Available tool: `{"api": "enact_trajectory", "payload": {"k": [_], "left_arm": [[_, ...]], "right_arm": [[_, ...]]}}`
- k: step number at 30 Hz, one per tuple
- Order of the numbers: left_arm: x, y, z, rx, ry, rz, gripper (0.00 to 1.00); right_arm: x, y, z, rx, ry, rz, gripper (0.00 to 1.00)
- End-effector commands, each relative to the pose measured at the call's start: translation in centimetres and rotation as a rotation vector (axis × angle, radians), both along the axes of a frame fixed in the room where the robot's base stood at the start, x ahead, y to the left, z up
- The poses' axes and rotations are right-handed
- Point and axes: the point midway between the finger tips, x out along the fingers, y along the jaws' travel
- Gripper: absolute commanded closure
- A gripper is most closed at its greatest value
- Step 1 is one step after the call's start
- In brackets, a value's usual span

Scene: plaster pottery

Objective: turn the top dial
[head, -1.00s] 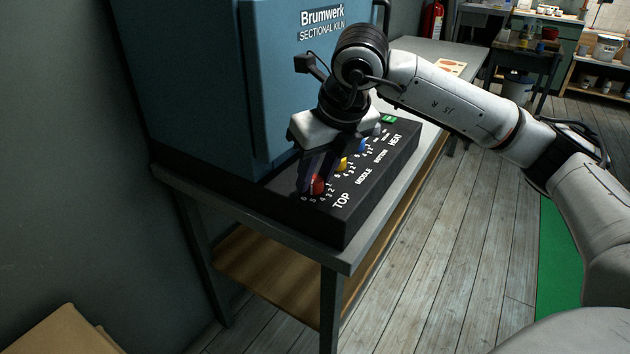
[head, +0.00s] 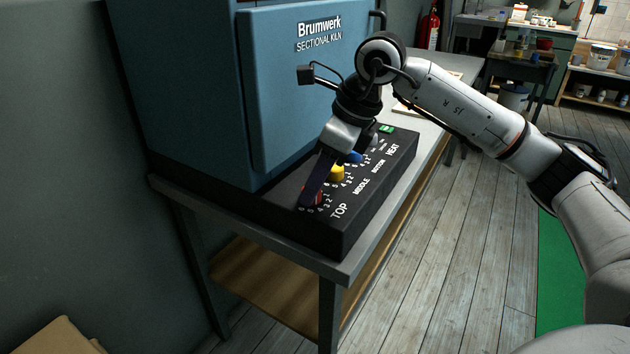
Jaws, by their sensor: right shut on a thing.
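The red top dial (head: 319,198) is the nearest dial on the black control panel (head: 345,232), beside the white word TOP. My right gripper (head: 311,196) reaches down over it and is shut on it, with its fingers hiding most of the dial. Only a little red shows beside the fingers. The yellow middle dial (head: 337,173) and the blue bottom dial (head: 355,157) sit farther back along the panel. My left gripper is not in view.
The blue kiln (head: 310,90) stands right behind the panel. Both rest on a grey table (head: 340,268) with a wooden lower shelf (head: 262,298). A green lit switch (head: 387,128) is at the panel's far end. The floor to the right is clear.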

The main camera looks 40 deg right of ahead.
Motion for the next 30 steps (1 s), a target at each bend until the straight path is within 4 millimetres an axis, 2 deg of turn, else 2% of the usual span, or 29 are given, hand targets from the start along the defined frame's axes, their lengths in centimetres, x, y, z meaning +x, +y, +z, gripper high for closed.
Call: {"api": "enact_trajectory", "payload": {"k": [14, 15, 18, 26, 30], "left_arm": [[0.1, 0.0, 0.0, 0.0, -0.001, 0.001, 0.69], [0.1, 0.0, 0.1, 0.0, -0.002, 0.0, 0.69], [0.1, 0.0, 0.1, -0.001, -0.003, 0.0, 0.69], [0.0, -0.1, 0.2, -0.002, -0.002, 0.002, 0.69], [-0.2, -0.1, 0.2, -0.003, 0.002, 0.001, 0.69]], "right_arm": [[0.0, -0.1, 0.0, -0.002, 0.0, 0.014, 0.94], [0.0, -0.1, 0.0, -0.002, 0.0, 0.014, 0.68], [0.0, -0.1, 0.0, -0.002, 0.0, 0.014, 0.53], [0.0, 0.0, 0.0, -0.001, -0.001, 0.013, 0.53], [-0.2, -0.3, 1.0, 0.0, -0.003, 0.012, 0.53]]}}
